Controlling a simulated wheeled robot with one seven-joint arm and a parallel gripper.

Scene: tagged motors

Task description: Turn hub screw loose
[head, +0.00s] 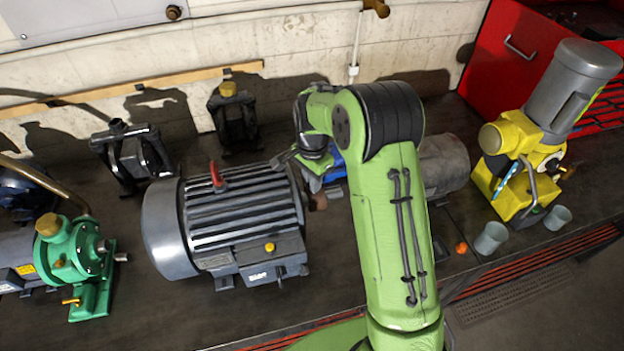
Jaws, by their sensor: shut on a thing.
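A large grey finned electric motor (235,225) lies on the dark bench left of my arm. Its shaft end with a small rusty brown hub (318,201) points right, toward my arm. My gripper (314,182) is at this shaft end, just above the hub, and seen from behind. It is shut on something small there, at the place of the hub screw. The screw itself and the fingertips are too small and covered to make out. My green arm hides part of the bench right of the hub.
Right of my arm are a grey motor (444,165), a yellow pump (515,170), two grey cups (491,238) (557,217) and a red drawer cabinet (515,50). The front bench is clear.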

